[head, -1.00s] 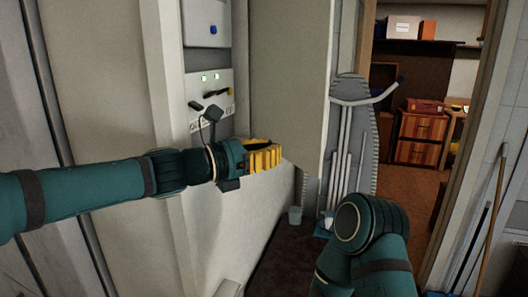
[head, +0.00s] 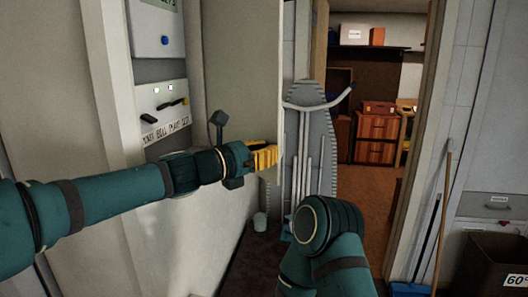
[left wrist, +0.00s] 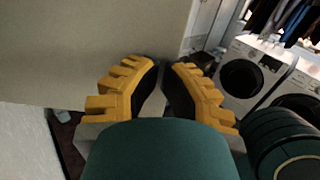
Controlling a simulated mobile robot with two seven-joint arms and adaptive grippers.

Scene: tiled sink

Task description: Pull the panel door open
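The panel door is the tall, plain cream panel (head: 242,75) in the head view. It stands open, out from the wall beside the control box. It also fills the upper left of the left wrist view (left wrist: 90,45). My left gripper (head: 276,156), with yellow fingers, is in front of the panel's lower part, close to its free right edge. In the left wrist view its two fingertips (left wrist: 168,66) are apart with a gap between them, and nothing shows held. Whether a finger touches the panel is unclear. My right gripper is out of view; only part of that arm shows.
A control box (head: 162,105) with lights and a switch is on the wall at left. An ironing board (head: 316,135) stands behind the panel, beside a doorway. Broom handles (head: 436,220) lean at right. Washing machines (left wrist: 250,72) show in the wrist view.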

